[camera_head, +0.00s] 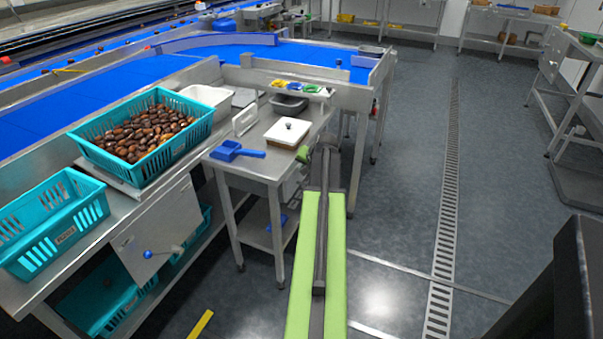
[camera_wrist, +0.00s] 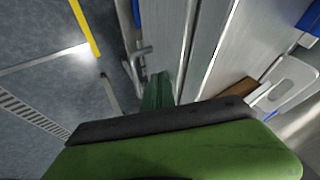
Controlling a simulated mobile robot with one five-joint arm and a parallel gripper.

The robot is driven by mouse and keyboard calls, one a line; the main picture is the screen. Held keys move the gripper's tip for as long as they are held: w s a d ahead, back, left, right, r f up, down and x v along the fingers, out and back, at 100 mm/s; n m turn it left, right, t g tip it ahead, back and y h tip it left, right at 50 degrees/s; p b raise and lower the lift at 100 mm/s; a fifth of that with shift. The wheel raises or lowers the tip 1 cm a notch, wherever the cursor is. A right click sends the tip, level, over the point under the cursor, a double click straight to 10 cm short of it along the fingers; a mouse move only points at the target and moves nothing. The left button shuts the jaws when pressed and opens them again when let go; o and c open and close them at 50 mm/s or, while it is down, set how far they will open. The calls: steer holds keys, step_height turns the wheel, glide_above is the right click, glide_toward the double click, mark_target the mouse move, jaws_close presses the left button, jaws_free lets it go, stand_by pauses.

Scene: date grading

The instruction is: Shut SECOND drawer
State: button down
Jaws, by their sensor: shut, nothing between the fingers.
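My gripper (camera_wrist: 158,88) is shut and empty in the wrist view, its green fingers pointing at steel faces. Two brushed-steel panels (camera_wrist: 165,40) stand beyond it, split by a long narrow gap; they may be drawer fronts, but no label is readable. A grey bar like a handle (camera_wrist: 137,62) stands just left of the fingertips. I cannot tell whether the fingers touch it. In the head view my gripper (camera_head: 303,157) is at the right side of the small steel table (camera_head: 252,170), mostly behind my arm. No drawer marked SECOND can be made out there.
A teal basket of dates (camera_head: 185,143) and an empty teal basket (camera_head: 92,222) stand on the left bench. The floor right of my arm is clear, with a drain grate (camera_head: 446,210).

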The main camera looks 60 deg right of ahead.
steer(key=s+a+r+p, duration=0.2)
steer(key=s+r+p, duration=0.6)
steer(key=s, duration=0.1)
steer(key=shift+a, duration=0.2)
